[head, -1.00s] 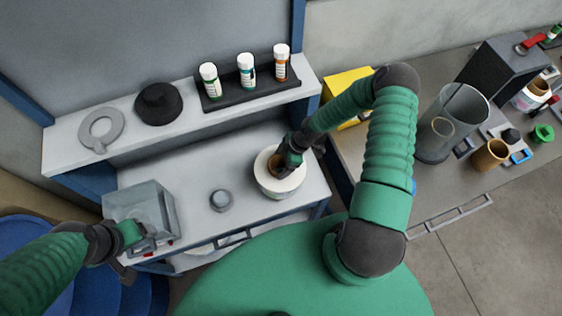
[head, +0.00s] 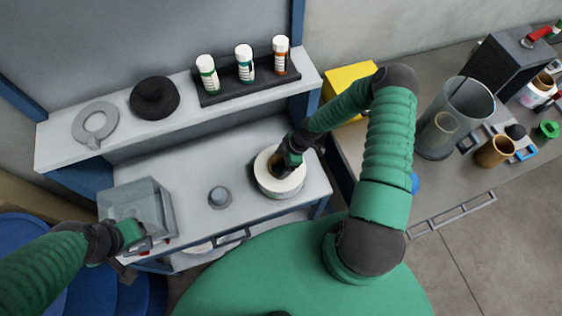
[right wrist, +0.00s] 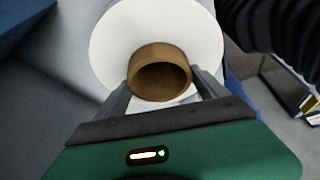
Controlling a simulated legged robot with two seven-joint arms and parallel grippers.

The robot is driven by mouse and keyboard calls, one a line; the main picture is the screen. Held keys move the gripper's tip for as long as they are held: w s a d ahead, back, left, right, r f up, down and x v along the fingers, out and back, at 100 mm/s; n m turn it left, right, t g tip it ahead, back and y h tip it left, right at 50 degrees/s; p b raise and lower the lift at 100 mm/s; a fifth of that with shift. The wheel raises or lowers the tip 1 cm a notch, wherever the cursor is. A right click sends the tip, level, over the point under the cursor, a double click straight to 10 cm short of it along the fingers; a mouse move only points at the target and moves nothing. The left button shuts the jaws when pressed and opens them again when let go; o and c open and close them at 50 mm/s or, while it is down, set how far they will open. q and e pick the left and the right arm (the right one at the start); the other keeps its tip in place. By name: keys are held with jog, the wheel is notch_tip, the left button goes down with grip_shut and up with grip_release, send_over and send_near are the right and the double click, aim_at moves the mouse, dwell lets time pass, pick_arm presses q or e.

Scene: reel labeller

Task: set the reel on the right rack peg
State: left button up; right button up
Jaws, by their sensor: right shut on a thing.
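The reel (head: 279,184) is white with a brown core (right wrist: 161,55). My right gripper (head: 287,163) is shut on the core, its fingers on either side of it in the right wrist view (right wrist: 163,92). The reel is upright over the right part of the grey bench; I cannot tell whether it touches the bench. A short grey round peg-like piece (head: 220,197) stands on the bench to its left. I cannot make out the right rack peg. My left gripper (head: 140,245) is at the front of a clear grey box (head: 140,203); its jaws are unclear.
A shelf (head: 60,150) behind holds a grey ring (head: 79,127), a black disc (head: 154,98) and a black rack (head: 250,88) with three bottles. A right-hand table (head: 440,190) carries a clear cylinder (head: 470,98), a brown cup (head: 493,152) and a yellow box (head: 345,82).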

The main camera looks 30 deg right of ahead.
jog(key=shift+f+b, duration=0.55)
jog(key=shift+f, duration=0.15)
jog(key=o, duration=1.8)
jog(key=shift+o, duration=1)
jog(key=shift+s, duration=0.1)
jog(key=shift+d+r, duration=0.15)
jog(key=shift+r, duration=0.25)
jog(key=b+v, duration=0.1)
jog(key=v, duration=1.5)
